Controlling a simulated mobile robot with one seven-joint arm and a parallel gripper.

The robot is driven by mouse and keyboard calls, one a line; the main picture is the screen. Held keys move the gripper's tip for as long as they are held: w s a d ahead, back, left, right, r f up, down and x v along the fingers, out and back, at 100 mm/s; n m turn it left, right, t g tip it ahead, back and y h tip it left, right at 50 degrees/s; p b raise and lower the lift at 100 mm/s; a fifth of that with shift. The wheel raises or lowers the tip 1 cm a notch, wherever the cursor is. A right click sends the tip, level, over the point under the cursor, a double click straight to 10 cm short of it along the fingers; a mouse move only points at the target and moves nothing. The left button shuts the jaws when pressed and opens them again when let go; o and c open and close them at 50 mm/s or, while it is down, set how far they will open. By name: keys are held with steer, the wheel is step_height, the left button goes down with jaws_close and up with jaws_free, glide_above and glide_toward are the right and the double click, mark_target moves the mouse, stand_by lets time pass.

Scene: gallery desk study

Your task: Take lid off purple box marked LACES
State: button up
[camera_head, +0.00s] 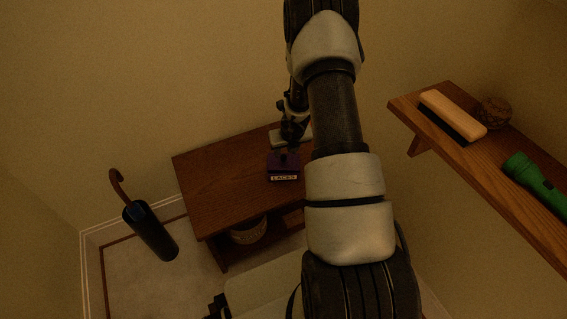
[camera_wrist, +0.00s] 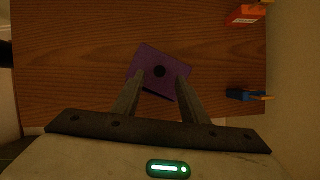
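The purple box marked LACES (camera_head: 284,177) stands on the wooden desk (camera_head: 215,183), its label facing the front. In the wrist view its purple lid (camera_wrist: 145,65) shows from above, with a dark round knob (camera_wrist: 159,72) in the middle. The lid looks seated on the box. My gripper (camera_wrist: 157,88) is open, with its two fingers apart near the front edge of the lid and the knob just beyond the gap. I cannot tell the height between the fingertips and the knob. In the head view my arm hides part of the desk, and the fingers are hard to make out.
In the wrist view an orange-red box (camera_wrist: 245,15) and a small blue item (camera_wrist: 240,95) lie on the right. A wall shelf (camera_head: 466,140) at right holds a brush (camera_head: 452,113) and a green flashlight (camera_head: 535,182). An umbrella stand (camera_head: 151,231) is left of the desk.

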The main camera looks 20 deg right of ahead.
mark_target(284, 156)
steer(key=b+x, duration=0.1)
steer(key=x, duration=0.3)
steer(key=shift+f, duration=0.35)
jaws_close()
steer(key=shift+r, duration=0.15)
